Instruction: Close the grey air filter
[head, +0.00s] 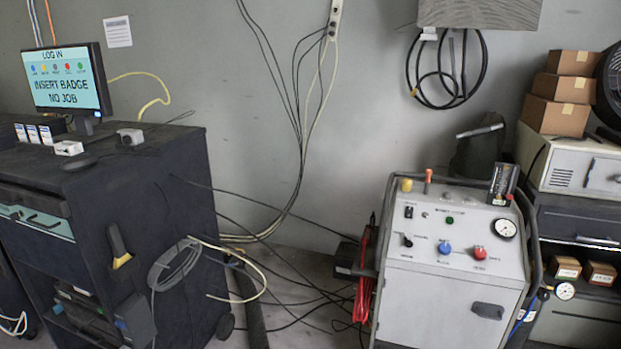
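No thing in the head view is clearly marked as the air filter. A grey box (480,13) is on the wall at the top right, cut off by the upper edge, so I cannot tell whether it is the filter or whether it is open. A light grey machine (450,300) with knobs, a gauge and a dark handle on its front stands at the lower right; its front panel looks closed. Neither of my grippers is in view.
A dark tool cabinet (150,200) with a monitor (68,80) on top stands at the left. Loose cables cover the floor between it and the machine. Cardboard boxes (555,117) sit on a pale unit (570,165) at the right.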

